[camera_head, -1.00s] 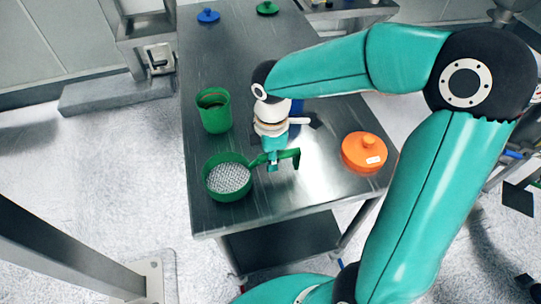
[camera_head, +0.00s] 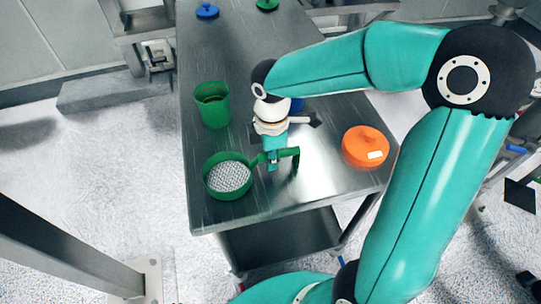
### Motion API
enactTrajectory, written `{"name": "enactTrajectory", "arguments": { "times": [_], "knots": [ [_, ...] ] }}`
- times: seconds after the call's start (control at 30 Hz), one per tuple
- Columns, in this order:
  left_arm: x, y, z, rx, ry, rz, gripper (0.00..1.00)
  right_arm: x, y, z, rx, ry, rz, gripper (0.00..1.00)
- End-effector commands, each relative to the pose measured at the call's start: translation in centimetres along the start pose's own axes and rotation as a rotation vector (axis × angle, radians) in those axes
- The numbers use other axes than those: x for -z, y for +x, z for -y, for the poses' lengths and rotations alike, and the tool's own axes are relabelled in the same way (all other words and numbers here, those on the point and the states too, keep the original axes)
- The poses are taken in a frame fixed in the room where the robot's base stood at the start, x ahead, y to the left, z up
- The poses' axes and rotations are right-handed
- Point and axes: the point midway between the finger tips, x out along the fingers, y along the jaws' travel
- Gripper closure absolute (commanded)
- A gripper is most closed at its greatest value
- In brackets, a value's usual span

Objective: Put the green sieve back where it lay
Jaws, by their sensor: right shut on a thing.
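The green sieve (camera_head: 228,178) has a round rim with a pale mesh and a handle that points right. It is at the front left of the steel table (camera_head: 215,212). My right gripper (camera_head: 273,164) is shut on the sieve's handle, coming down from above. I cannot tell whether the sieve touches the table top. My left gripper is not in view.
A green cup (camera_head: 212,104) stands just behind the sieve. An orange lidded container (camera_head: 365,147) stands at the right edge. A blue object (camera_head: 297,105) is partly hidden behind my right wrist. A blue lid (camera_head: 207,12) and a green lid (camera_head: 267,5) lie at the far end.

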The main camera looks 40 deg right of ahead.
Motion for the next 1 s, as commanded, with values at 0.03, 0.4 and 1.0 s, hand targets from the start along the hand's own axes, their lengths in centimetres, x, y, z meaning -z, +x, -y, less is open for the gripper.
{"name": "enactTrajectory", "arguments": {
  "times": [0.03,0.4,1.0],
  "knots": [
    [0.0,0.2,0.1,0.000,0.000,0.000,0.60,0.0,0.2,0.0,0.000,0.000,0.000,1.00],
    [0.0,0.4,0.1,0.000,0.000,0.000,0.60,0.0,0.6,0.0,0.000,0.000,0.000,0.62],
    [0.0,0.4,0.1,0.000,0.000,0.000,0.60,0.0,-1.7,-0.1,-0.005,0.001,-0.001,0.52]
  ]
}}
